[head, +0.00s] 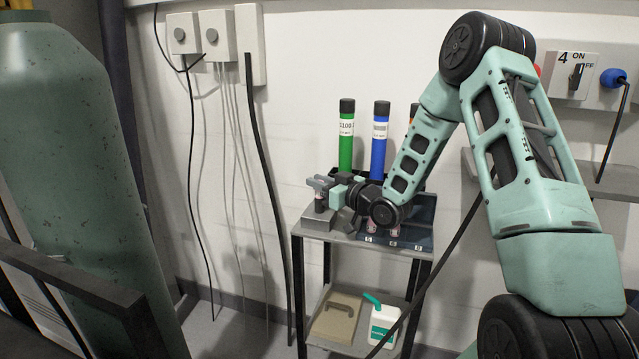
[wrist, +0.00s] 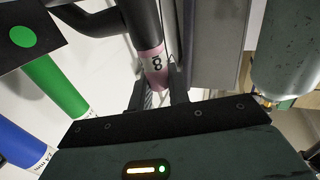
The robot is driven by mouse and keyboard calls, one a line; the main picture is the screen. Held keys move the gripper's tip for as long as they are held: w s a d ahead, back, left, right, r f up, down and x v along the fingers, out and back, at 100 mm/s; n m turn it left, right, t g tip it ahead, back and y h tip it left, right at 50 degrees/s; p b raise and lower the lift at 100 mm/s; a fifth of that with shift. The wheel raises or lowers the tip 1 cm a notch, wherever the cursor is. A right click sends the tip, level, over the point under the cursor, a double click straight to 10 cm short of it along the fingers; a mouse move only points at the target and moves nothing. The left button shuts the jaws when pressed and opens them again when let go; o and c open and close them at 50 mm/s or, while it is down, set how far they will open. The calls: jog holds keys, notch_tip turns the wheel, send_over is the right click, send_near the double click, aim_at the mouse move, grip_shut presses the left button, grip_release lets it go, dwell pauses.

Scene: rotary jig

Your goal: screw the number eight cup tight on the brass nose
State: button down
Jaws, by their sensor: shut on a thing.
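The number eight cup (wrist: 152,62) is a pink sleeve with a black 8, seen in the wrist view between the fingers of my gripper (wrist: 158,92). My gripper is shut on it. A dark cylindrical torch body (wrist: 142,22) lies in line with the cup and meets its upper end. The brass nose is hidden, so I cannot tell how far the cup sits on it.
A dark tray (head: 420,240) on the trolley (head: 340,242) holds small pink-marked pieces at its front. A green tube (head: 346,150) and a blue tube (head: 380,150) stand behind my wrist. A large green cylinder (head: 60,150) stands at the left. Cables hang on the wall.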

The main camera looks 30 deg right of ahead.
jog(key=shift+a+h, duration=0.1)
jog(key=shift+h, duration=0.2)
jog(key=m+h+b, duration=0.1)
jog(key=m+h, duration=0.1)
jog(key=m+h+b, duration=0.1)
jog(key=h+b, duration=0.1)
jog(key=h, duration=0.1)
jog(key=shift+f+m+t, duration=0.1)
jog(key=shift+m+t, duration=0.2)
jog(key=shift+m, duration=0.1)
jog(key=m+g+h+b, duration=0.1)
jog(key=m+h, duration=0.1)
jog(key=h, duration=0.1)
jog(key=m+h, duration=0.2)
jog(key=h, duration=0.1)
jog(key=shift+a+g+h+b, duration=0.1)
jog(key=shift+g+h+b, duration=0.3)
jog(key=shift+m+g+h, duration=1.2)
jog(key=shift+m+h, duration=0.4)
jog(key=shift+h, duration=0.3)
jog(key=shift+d, duration=0.2)
